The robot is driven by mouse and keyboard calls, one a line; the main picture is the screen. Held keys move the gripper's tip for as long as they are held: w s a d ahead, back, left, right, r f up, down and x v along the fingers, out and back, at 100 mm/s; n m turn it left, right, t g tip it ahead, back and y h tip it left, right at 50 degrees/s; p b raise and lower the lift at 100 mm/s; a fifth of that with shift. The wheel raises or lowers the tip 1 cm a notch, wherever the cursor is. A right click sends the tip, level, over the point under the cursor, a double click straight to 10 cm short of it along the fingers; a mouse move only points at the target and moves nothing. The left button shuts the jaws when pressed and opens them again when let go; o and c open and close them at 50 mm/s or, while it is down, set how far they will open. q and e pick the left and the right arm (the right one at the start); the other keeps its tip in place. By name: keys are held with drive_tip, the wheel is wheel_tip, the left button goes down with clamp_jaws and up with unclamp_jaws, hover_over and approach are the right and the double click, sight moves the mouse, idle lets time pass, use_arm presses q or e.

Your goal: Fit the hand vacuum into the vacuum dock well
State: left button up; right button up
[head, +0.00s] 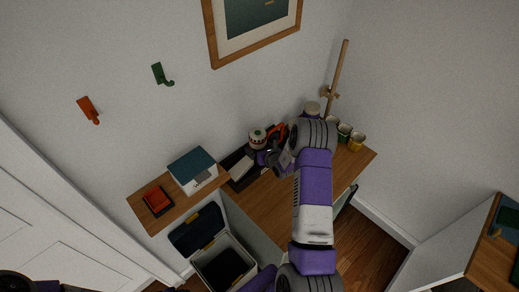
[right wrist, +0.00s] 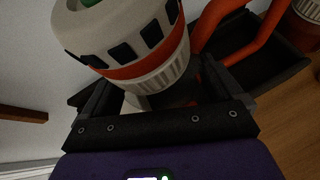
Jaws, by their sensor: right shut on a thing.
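A white, round-bodied thing with an orange band, dark windows and a green top (right wrist: 125,40) fills the upper middle of the right wrist view; I take it for the hand vacuum. It also shows small in the head view (head: 257,137), over the desk's back edge. My right gripper (head: 270,157) is shut on it, with a dark finger on each side of its ribbed lower part in the right wrist view (right wrist: 165,97). A dark tray-like base (head: 238,182) lies beside it; I cannot tell whether this is the dock. The dock well is not clearly visible. My left gripper is not in view.
An orange handle-like loop (right wrist: 262,35) stands close beside the gripper. An open bin (head: 222,266) stands below.

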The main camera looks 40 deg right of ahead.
drive_tip(key=shift+r, duration=0.15)
drive_tip(key=o, duration=1.1)
drive_tip(key=shift+f, duration=0.2)
drive_tip(key=shift+r, duration=0.1)
